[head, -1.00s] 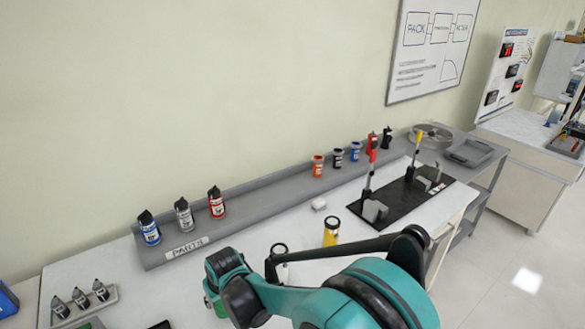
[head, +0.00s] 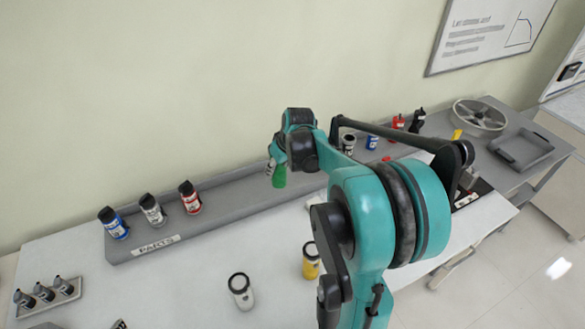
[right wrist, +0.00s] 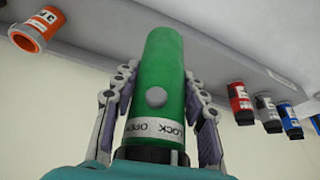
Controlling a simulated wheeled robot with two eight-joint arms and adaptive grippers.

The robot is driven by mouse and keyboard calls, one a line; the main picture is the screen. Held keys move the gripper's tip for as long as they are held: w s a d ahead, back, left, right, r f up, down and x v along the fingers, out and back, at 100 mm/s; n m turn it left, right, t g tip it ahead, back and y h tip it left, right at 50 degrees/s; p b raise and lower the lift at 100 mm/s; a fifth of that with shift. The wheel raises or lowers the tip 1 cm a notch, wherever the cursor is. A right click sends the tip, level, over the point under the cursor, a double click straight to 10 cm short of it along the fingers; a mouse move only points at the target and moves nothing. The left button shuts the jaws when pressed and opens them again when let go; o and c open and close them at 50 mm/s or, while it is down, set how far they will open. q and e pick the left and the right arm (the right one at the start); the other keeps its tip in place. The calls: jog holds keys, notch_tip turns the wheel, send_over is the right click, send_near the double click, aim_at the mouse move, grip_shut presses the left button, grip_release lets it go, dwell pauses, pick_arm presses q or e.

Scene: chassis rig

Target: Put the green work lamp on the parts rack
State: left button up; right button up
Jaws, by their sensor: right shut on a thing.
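The green work lamp (head: 279,177) is held in my right gripper (head: 274,161), in front of the grey parts rack (head: 235,189) in the head view. In the right wrist view the green lamp (right wrist: 160,75) stands between both fingers of the right gripper (right wrist: 160,95), which are shut on its sides. Its white LOCK/OPEN band shows near the palm. The rack surface (right wrist: 225,50) runs behind the lamp's far end; I cannot tell whether they touch. My left gripper is out of view.
A blue bottle (head: 113,223), a grey bottle (head: 152,209) and a red bottle (head: 190,197) stand on the rack's left part. An orange container (right wrist: 36,30) shows in the wrist view. A white lamp (head: 240,291) and a yellow lamp (head: 311,261) stand on the bench.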

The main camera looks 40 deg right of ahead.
jog(key=shift+w+a+f+b, duration=0.15)
jog(key=shift+w+f+b, duration=0.8)
jog(key=shift+w+f, duration=1.9)
jog(key=shift+w+a+f+b, duration=0.1)
jog(key=shift+w+f+b, duration=0.8)
jog(key=shift+w+f, duration=1.9)
jog(key=shift+r, duration=0.1)
jog(key=o, duration=1.4)
